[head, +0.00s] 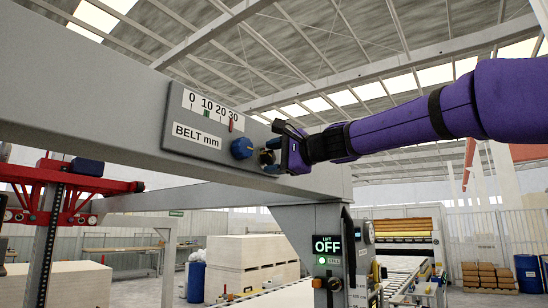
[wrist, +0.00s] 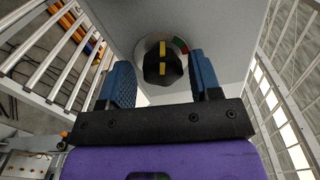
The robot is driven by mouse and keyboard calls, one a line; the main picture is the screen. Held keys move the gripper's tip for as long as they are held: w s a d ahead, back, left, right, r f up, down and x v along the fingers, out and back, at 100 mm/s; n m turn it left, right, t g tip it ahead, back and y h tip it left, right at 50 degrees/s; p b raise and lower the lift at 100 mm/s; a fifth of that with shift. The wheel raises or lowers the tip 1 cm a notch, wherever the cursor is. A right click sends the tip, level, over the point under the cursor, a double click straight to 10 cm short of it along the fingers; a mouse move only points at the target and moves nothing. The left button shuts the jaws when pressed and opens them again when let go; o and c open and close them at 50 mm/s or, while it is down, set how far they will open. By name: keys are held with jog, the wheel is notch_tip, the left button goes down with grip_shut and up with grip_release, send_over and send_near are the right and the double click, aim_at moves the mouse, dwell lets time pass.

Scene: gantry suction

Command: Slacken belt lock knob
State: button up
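A black knob with a yellow stripe (wrist: 162,68) sits on a round base with green and red marks, on the grey beam's face; I take it as the belt lock knob. In the wrist view, my gripper (head: 274,152) is open, with one blue-padded finger on each side of the knob and gaps showing on both sides. In the head view the gripper largely hides this knob. Left of the gripper are a blue knob (head: 242,148) and the BELT mm scale plate (head: 197,133), with a green mark near 10 and a red mark near 30.
The grey beam (head: 100,105) runs across above. A red carriage (head: 60,190) is at the left. Pale stacked boards (head: 250,262) stand behind.

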jog(key=shift+o, duration=0.5)
jog(key=shift+s+d+r, duration=0.1)
jog(key=shift+s+d, duration=0.1)
jog(key=shift+d, duration=0.1)
jog(key=v, duration=1)
jog(key=shift+d, duration=0.1)
